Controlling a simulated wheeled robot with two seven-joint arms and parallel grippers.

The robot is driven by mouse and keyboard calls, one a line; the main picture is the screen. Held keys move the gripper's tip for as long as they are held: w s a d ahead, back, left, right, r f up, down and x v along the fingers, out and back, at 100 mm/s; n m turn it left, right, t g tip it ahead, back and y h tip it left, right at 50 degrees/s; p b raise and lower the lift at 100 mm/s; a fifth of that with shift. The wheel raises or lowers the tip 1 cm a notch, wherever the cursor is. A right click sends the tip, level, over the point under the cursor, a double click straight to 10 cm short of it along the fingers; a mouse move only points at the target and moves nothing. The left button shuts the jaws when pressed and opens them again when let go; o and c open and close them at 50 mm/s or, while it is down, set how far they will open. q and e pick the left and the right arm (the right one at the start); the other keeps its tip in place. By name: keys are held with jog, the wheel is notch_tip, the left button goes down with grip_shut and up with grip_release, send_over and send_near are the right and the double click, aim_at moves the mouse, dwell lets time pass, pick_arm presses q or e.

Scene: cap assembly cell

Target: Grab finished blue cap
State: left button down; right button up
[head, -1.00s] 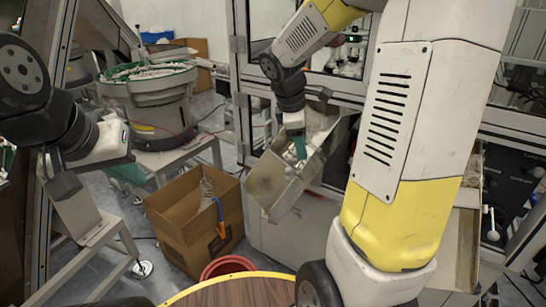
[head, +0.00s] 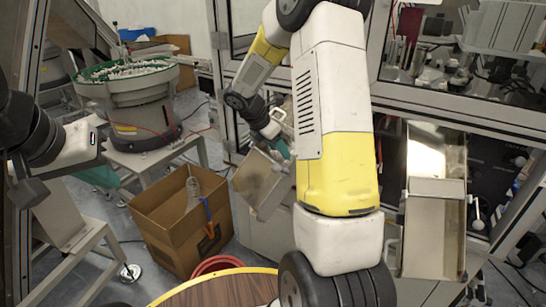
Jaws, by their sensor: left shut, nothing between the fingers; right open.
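No blue cap can be made out in the head view. My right gripper (head: 281,150) is at the upper edge of a tilted metal chute (head: 257,184) on the front of the machine. Its teal fingers are partly hidden behind my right arm, and I see no cap held in them. My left gripper (head: 99,176) is at the left, below the bowl feeder, well away from the chute. The inside of the chute is largely hidden from here.
A bowl feeder (head: 130,98) with a green rim stands at the back left. An open cardboard box (head: 165,232) holds a clear bottle and a blue-orange tool. A second metal chute (head: 436,235) stands right.

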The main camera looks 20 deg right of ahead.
aim_at(288, 164)
jog(key=x, duration=0.7)
jog(key=shift+s, duration=0.35)
jog(key=c, duration=1)
